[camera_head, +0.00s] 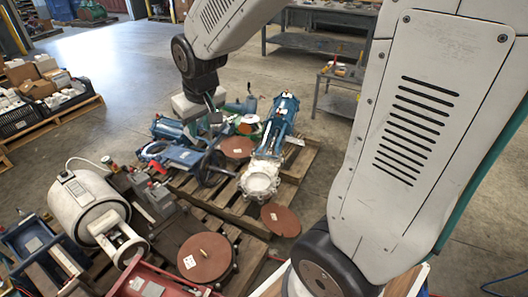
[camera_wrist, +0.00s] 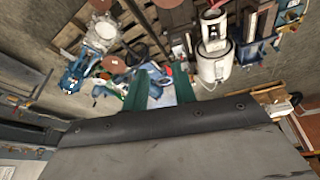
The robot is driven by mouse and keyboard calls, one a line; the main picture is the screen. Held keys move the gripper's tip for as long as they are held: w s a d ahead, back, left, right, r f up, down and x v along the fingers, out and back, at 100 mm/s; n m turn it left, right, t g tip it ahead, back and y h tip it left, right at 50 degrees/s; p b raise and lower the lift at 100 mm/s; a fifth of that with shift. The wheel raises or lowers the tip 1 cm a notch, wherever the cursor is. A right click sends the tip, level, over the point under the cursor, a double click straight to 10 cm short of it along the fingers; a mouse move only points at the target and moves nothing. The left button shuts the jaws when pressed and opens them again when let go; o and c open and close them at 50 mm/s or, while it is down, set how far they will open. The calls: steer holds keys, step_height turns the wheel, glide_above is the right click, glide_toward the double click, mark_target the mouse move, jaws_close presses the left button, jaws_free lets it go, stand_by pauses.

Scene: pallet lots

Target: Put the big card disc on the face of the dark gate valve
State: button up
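My gripper (camera_head: 214,112) hangs above the far part of the pallet. In the wrist view its two green fingers (camera_wrist: 160,90) stand apart, with nothing visibly held between them. Three red-brown card discs show: one with a white label and a small brass piece (camera_head: 205,257) at the front, one (camera_head: 280,220) beside the white flange, one (camera_head: 237,147) between the valves. The labelled one looks largest, though it is nearest. A blue valve with a dark handwheel (camera_head: 184,156) lies on the pallet. A darker blue valve (camera_head: 279,125) with a white round flange lies right of it. I cannot tell which is the dark gate valve.
A white cylinder (camera_head: 88,207) and red and blue machinery crowd the front left. Black crates (camera_head: 20,119) stand on a pallet at far left. A grey workbench (camera_head: 315,42) stands at the back. Bare concrete floor lies between them.

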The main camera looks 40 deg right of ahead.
steer(key=s+r+g, duration=0.1)
steer(key=s+r, duration=0.2)
steer(key=s, duration=0.9)
steer(key=s+a+r+g, duration=0.1)
steer(key=s+r, duration=0.2)
steer(key=s, duration=0.9)
steer(key=shift+s+r+g, duration=0.2)
steer(key=shift+s+g, duration=0.05)
steer(key=shift+g, duration=0.15)
